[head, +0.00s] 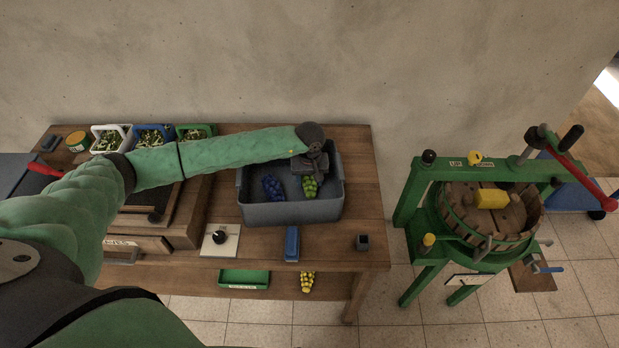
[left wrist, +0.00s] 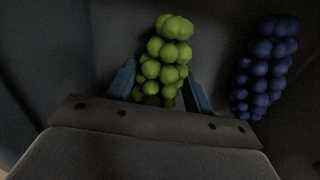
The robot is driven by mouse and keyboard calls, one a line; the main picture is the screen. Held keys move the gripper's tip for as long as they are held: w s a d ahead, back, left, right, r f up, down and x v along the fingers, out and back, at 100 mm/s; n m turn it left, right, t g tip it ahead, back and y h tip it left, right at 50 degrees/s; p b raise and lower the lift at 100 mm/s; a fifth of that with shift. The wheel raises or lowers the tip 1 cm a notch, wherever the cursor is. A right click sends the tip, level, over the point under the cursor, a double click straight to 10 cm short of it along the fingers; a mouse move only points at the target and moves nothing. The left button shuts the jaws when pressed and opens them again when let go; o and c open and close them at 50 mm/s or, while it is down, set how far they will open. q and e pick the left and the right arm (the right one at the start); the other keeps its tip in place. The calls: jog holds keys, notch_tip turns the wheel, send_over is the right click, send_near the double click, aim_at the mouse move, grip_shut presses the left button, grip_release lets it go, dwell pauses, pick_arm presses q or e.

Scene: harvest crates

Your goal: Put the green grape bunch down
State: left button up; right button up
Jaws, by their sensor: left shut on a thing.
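The green grape bunch (head: 310,186) is inside the grey crate (head: 291,214), in its right half. My left gripper (head: 310,171) reaches down into the crate from above and is shut on the bunch. In the left wrist view the green grape bunch (left wrist: 166,52) sits between the two blue fingers of my left gripper (left wrist: 160,88). I cannot tell whether the bunch touches the crate floor. A dark blue grape bunch (head: 272,188) lies in the crate to its left and also shows in the left wrist view (left wrist: 264,70). My right gripper is not in view.
The crate stands on a wooden table (head: 340,250). Small white, blue and green baskets (head: 194,132) stand at the back left. A blue object (head: 292,243) and a dark cube (head: 363,242) lie in front. A green press (head: 490,215) stands right of the table.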

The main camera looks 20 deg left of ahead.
pick_arm(q)
jog(key=shift+f, duration=0.25)
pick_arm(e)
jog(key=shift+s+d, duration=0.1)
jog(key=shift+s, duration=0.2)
pick_arm(q)
jog(key=shift+f, duration=0.15)
jog(key=o, duration=1.2)
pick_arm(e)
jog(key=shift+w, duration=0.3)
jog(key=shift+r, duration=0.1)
